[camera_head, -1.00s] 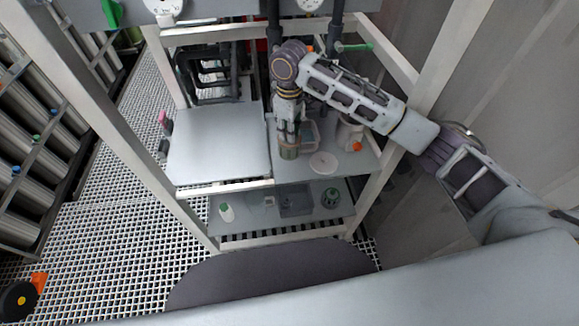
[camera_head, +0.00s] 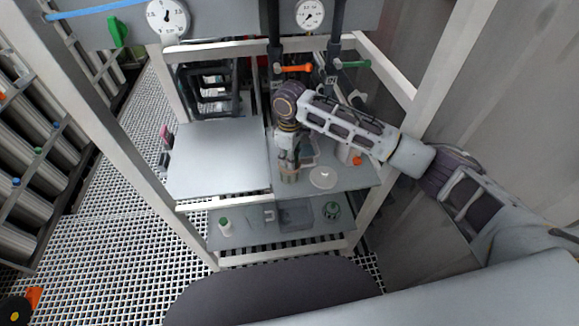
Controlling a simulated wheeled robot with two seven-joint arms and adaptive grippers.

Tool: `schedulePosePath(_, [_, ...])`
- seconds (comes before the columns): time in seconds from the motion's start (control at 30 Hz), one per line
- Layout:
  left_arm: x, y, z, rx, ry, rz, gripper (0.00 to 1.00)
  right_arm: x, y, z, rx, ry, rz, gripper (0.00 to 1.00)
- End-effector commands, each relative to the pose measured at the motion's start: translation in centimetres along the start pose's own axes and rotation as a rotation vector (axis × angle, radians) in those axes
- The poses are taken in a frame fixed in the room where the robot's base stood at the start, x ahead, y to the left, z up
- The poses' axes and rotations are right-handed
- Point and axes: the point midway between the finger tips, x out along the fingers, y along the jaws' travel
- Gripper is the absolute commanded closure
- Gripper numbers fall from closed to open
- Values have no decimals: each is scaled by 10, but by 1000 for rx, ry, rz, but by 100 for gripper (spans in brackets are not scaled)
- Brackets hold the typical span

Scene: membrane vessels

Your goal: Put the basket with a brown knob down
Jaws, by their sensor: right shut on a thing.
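My right gripper (camera_head: 288,163) reaches down over the right half of the upper shelf (camera_head: 345,182). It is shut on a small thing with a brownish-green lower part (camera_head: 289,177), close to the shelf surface. The gripper covers most of this thing, so I cannot make out a brown knob or tell whether its bottom touches the shelf. My left gripper is not in view.
A white round dish (camera_head: 323,177) lies just right of the held thing. A clear container (camera_head: 308,150) and a white vessel with an orange part (camera_head: 347,153) stand behind. The raised white panel (camera_head: 218,160) at left is bare. A grey bin (camera_head: 296,214) is on the lower shelf.

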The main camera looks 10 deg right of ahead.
Motion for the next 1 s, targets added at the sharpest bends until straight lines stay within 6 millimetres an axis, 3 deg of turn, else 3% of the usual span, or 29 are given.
schedulePosePath(0.33, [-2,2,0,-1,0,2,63,39,0,0,0,-1,-1,100])
schedulePosePath(0.87, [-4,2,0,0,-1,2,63,45,0,0,0,0,0,100])
schedulePosePath(0.9, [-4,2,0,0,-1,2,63,46,0,0,0,0,0,79])
schedulePosePath(1.0, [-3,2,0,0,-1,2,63,46,0,0,0,0,0,66])
